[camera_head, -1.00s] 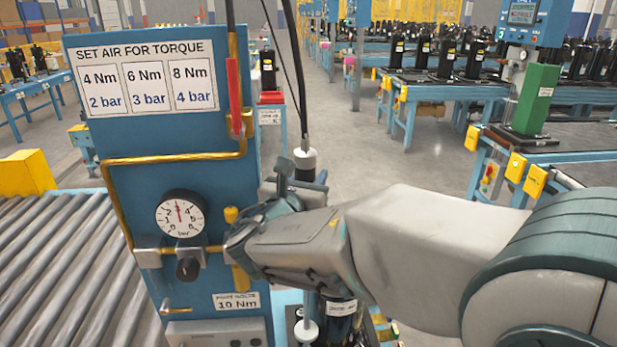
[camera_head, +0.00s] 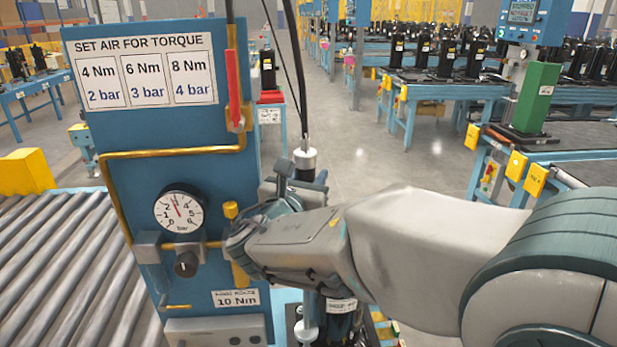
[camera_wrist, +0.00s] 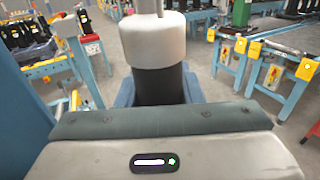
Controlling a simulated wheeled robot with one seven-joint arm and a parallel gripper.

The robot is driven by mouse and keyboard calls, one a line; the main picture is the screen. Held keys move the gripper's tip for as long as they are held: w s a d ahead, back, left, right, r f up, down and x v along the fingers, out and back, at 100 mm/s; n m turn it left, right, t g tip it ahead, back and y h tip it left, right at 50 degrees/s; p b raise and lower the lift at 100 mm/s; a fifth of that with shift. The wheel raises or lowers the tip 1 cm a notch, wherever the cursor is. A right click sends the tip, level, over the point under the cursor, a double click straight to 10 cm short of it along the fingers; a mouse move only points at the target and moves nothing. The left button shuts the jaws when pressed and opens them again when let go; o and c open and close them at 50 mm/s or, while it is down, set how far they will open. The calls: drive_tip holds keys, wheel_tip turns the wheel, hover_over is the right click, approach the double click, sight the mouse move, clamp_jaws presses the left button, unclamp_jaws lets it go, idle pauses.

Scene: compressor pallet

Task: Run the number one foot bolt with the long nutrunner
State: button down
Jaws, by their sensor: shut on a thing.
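The long nutrunner (camera_head: 304,158) hangs upright from a dark hose, with a white cap above a black body. My gripper (camera_head: 292,192) is shut on its body, just right of the blue air panel; the fingertips are mostly hidden. In the wrist view the nutrunner (camera_wrist: 153,45) stands upright, close in front of the palm. Its thin lower end (camera_head: 306,330) shows below my arm. A black compressor (camera_head: 340,306) stands beside it, mostly hidden by my arm. The foot bolts and the tip are not clearly visible.
The blue panel (camera_head: 190,120) carries a torque chart (camera_head: 143,70), a pressure gauge (camera_head: 179,212), a regulator knob (camera_head: 187,264) and a "10 Nm" label (camera_head: 236,298). A roller conveyor (camera_head: 60,265) lies left. Benches with compressors stand behind; the floor (camera_head: 400,165) between is clear.

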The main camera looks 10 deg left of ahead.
drive_tip(key=shift+f+b, duration=0.35)
drive_tip(key=shift+f, duration=0.15)
idle(1.3)
